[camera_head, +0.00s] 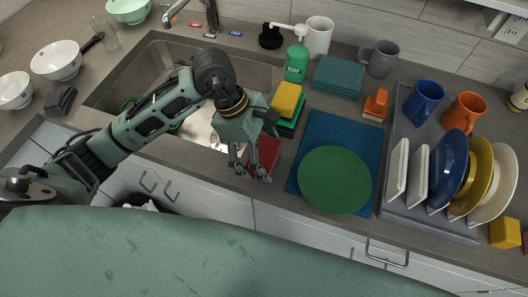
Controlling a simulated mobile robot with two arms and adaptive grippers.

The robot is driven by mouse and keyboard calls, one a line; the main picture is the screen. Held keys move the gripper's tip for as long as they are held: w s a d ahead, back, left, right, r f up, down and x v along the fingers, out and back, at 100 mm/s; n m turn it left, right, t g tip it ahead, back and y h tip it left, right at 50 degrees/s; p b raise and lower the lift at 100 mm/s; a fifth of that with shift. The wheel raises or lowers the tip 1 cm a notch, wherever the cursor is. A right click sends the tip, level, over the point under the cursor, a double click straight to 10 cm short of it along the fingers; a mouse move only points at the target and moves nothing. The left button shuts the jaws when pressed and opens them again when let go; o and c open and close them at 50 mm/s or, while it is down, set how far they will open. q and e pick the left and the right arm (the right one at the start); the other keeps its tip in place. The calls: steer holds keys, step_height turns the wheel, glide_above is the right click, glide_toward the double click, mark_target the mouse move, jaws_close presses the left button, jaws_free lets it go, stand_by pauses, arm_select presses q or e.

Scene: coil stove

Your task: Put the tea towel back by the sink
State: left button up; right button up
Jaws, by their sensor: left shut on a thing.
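My left gripper (252,177) reaches over the front edge of the counter, just right of the sink (150,82). It is shut on a flat red folded thing (268,146), which looks like the tea towel; the fingers hide part of it. I cannot tell whether it touches the counter. A teal folded cloth stack (338,77) lies at the back of the counter, right of the green soap bottle (297,64). My right gripper is not in view.
A yellow sponge (287,98) sits on green and dark pieces beside the sink. A green plate (334,180) lies on a blue mat (316,126). A grey rack (398,214) with plates and mugs fills the right. Bowls (55,60) stand left of the sink.

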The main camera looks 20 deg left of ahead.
arm_select(q)
steer(key=shift+f, duration=0.95)
steer(key=shift+f, duration=0.15)
steer(key=o, duration=1)
